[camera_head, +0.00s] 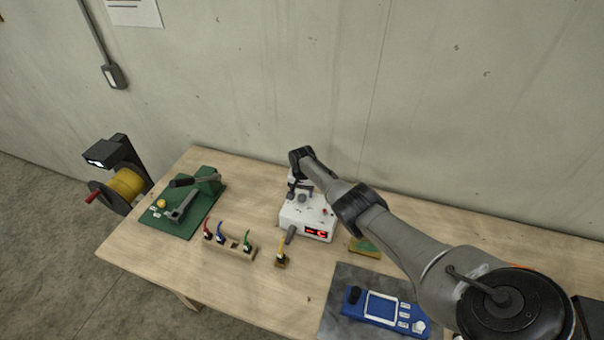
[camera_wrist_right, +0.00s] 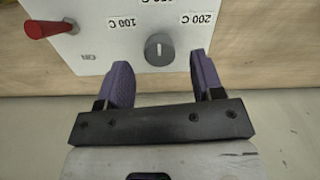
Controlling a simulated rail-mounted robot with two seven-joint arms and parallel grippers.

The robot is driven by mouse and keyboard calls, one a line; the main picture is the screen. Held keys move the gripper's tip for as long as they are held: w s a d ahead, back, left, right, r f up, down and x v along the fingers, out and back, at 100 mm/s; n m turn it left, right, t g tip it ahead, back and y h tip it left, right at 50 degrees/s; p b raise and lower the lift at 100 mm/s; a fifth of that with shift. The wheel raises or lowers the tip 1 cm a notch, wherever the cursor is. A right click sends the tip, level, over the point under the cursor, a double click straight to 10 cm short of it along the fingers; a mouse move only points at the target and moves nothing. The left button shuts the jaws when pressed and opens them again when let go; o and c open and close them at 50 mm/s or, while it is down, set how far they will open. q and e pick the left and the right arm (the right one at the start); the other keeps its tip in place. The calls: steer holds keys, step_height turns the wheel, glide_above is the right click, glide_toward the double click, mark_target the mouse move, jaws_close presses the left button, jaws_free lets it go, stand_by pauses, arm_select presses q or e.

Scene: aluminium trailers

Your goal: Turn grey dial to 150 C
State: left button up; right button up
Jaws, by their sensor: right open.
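The grey dial (camera_wrist_right: 160,47) is on the top of a white box (camera_head: 307,218), which stands on the wooden table. In the right wrist view, the dial has a pale, roughly upright line. Upside-down labels read 100 C (camera_wrist_right: 124,23) and 200 C (camera_wrist_right: 195,19), with a third label between them cut off at the top edge. My right gripper (camera_wrist_right: 163,70) is open, its purple fingers apart, with the dial in line with the gap, around the fingertips; contact is not visible. In the head view, my right gripper (camera_head: 301,194) is over the box. My left gripper is out of view.
A red switch lever (camera_wrist_right: 48,29) is on the box beside the dial. A wooden holder (camera_head: 230,249) with coloured tools, a green mat (camera_head: 175,227) and a blue device (camera_head: 383,308) are nearby. The wall is behind.

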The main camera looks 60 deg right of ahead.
mark_target(302, 196)
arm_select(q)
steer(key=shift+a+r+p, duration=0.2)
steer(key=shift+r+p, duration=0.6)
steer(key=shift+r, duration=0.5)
arm_select(e)
step_height(302, 196, up, 11)
steer(key=shift+r, duration=0.2)
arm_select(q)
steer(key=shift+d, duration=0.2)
